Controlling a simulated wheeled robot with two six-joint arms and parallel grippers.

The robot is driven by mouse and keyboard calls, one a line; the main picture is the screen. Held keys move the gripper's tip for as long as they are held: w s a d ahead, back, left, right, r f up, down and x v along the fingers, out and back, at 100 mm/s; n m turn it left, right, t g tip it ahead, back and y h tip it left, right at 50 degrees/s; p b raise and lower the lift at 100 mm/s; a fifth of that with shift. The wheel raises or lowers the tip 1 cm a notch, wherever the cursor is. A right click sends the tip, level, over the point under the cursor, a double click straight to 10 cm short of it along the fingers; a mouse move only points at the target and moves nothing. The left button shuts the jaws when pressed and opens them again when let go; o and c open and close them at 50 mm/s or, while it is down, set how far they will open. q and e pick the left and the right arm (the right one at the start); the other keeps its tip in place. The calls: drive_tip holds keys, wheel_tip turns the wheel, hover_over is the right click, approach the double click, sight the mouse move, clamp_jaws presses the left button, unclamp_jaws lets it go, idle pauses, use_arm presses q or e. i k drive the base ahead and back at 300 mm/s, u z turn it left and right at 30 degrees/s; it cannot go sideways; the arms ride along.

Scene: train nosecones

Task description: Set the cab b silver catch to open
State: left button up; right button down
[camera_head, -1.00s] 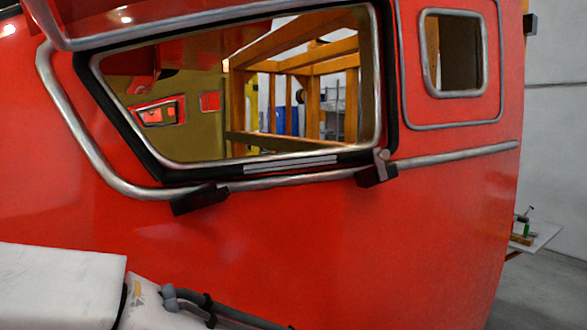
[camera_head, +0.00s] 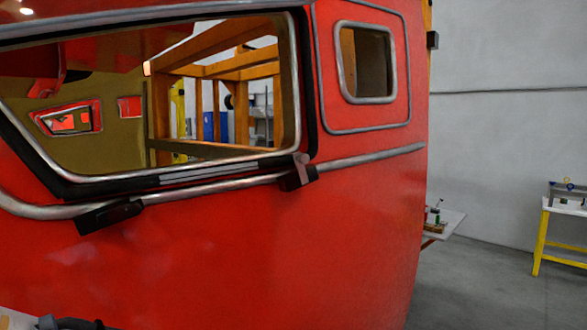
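A red train cab (camera_head: 225,265) fills the left and middle of the head view. A small catch-like fitting (camera_head: 297,173) with a dark block and a pale grey upright piece sits on the silver rail, below the large window's lower right corner. A second, black fitting (camera_head: 108,216) sits on the rail further left. I cannot tell which of these, if either, is the silver catch, nor whether it is open. Neither of my grippers shows. Only a sliver of white and dark grey parts, probably my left arm, shows at the bottom left corner.
A silver rail (camera_head: 372,159) runs along the cab under the large window. A small framed window (camera_head: 366,62) is at the upper right of the cab. A yellow-legged table (camera_head: 541,243) stands at the far right. Grey floor (camera_head: 480,290) is clear between cab and table.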

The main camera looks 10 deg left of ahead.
sight(300, 160)
drive_tip(key=u, duration=0.1)
drive_tip(key=k, duration=1.05)
drive_tip(key=z, duration=0.85)
drive_tip(key=i, duration=1.3)
drive_tip(key=u, duration=0.8)
